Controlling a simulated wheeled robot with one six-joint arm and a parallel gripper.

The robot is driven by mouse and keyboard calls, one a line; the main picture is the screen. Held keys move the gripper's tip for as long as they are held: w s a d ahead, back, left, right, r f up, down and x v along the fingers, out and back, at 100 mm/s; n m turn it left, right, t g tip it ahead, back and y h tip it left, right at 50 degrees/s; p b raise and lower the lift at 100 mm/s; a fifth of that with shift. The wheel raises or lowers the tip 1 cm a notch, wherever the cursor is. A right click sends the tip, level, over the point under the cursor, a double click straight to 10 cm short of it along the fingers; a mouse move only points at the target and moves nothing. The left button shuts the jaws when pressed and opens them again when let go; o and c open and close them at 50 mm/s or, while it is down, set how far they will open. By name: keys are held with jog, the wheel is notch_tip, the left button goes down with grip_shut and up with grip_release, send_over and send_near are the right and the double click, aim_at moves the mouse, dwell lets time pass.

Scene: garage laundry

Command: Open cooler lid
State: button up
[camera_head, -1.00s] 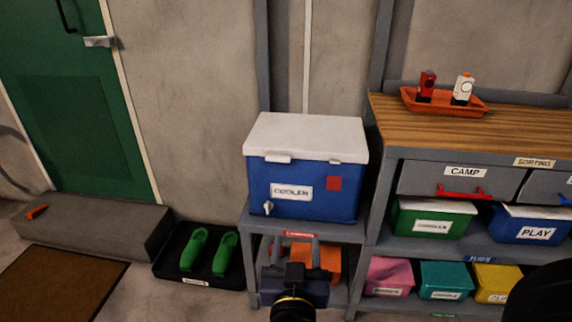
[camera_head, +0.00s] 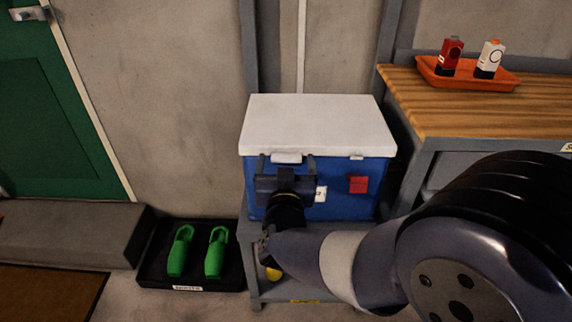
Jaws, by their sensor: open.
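The blue cooler (camera_head: 337,203) stands on a grey shelf stand (camera_head: 250,255). Its white lid (camera_head: 318,125) lies flat and closed on top. A white latch tab (camera_head: 286,157) shows at the lid's front left, and a smaller one (camera_head: 356,157) at the right. My gripper (camera_head: 286,164) is open in front of the cooler, with its fingers pointing up on either side of the left latch. I cannot tell whether the fingers touch the latch. My gripper and arm hide most of the cooler's label and its spigot.
A wooden workbench (camera_head: 450,104) with an orange tray (camera_head: 468,84) holding two bottles stands at the right. Green shoes (camera_head: 215,254) sit on a black mat (camera_head: 160,270) at the lower left. A concrete step (camera_head: 65,235) lies before the green door (camera_head: 50,120).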

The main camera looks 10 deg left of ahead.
jog(key=shift+c, duration=0.2)
jog(key=c, duration=1.3)
jog(key=shift+r, duration=0.1)
jog(key=shift+c, duration=0.3)
